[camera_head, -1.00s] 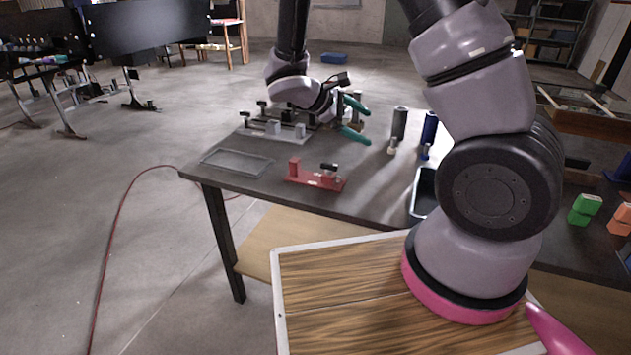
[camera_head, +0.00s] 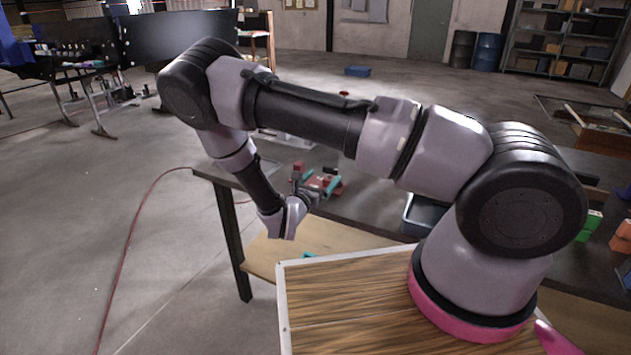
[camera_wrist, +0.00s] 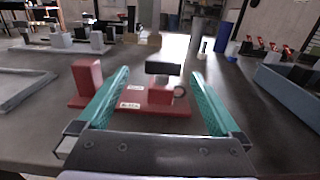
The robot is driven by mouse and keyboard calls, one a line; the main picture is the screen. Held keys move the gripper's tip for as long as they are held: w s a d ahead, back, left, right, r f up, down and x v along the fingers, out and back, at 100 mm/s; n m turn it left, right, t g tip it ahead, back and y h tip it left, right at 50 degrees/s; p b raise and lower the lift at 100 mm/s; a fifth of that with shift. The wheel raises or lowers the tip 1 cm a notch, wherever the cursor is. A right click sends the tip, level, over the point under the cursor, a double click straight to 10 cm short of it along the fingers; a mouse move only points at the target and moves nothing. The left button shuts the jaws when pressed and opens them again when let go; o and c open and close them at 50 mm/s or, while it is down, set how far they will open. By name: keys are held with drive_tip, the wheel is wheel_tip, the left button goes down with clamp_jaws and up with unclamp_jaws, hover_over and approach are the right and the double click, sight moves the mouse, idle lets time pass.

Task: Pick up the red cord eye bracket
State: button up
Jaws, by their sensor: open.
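The red cord eye bracket (camera_head: 298,170) sits on the dark table near its front edge, partly hidden by my gripper (camera_head: 318,182) in the head view.
In the wrist view a grey tray (camera_wrist: 22,88) lies at the left, with grey fixtures (camera_wrist: 85,40) behind. A grey cylinder (camera_wrist: 202,30) and a blue cylinder (camera_wrist: 223,38) stand behind right. A blue-grey bin (camera_wrist: 290,88) is at the right. Bare table surrounds the bracket.

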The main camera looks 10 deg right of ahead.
sight(331, 169)
drive_tip(key=x, duration=0.8)
drive_tip(key=shift+d, duration=0.3)
clamp_jaws()
